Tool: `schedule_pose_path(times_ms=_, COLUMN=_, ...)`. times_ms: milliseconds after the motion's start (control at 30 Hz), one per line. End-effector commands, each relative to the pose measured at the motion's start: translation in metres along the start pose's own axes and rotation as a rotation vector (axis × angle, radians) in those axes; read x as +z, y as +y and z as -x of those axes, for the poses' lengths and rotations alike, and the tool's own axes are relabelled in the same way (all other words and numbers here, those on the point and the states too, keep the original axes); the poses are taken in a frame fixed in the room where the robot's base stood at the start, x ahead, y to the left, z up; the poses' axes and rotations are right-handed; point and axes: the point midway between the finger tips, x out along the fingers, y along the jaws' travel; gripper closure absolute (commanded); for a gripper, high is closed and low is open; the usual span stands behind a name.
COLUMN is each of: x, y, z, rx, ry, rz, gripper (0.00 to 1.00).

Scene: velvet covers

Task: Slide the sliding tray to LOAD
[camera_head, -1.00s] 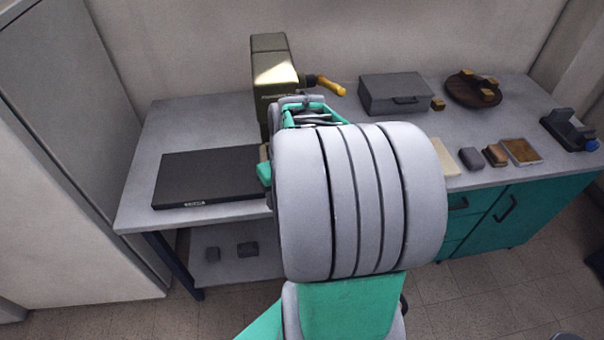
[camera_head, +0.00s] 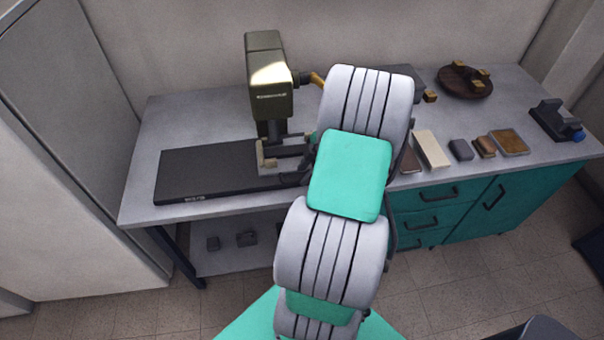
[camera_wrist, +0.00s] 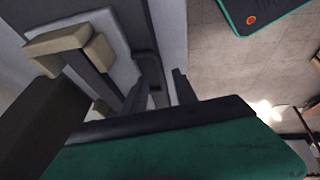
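The sliding tray (camera_head: 268,170) is a light grey plate with beige jaws (camera_head: 266,156). It sits at the right part of a long black base (camera_head: 205,172), beneath the olive press (camera_head: 268,85). In the wrist view the tray (camera_wrist: 122,50) shows at upper left with its beige jaws and a dark handle (camera_wrist: 150,68) on its edge. My gripper (camera_wrist: 160,95) has its two dark fingers apart, beside the tray edge, with the handle's end between them. Contact is unclear. In the head view my arm hides the gripper and the tray's right end. The small white label on the base is unreadable.
Right of my arm lie a cream block (camera_head: 431,149), a dark block (camera_head: 461,149), a brown block (camera_head: 484,147) and a wood-topped tile (camera_head: 508,142). A round brown tray (camera_head: 465,82) stands behind. The bench's left end is clear.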

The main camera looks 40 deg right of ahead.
Motion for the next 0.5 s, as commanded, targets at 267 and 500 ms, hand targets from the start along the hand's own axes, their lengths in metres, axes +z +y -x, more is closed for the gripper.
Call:
schedule_pose_path(times_ms=267, x=0.000, y=0.000, z=-0.024, rx=0.000, ry=-0.001, rz=0.000, gripper=0.66)
schedule_pose_path(times_ms=500, x=0.000, y=0.000, z=-0.024, rx=0.001, ry=-0.001, rz=-0.001, gripper=0.72)
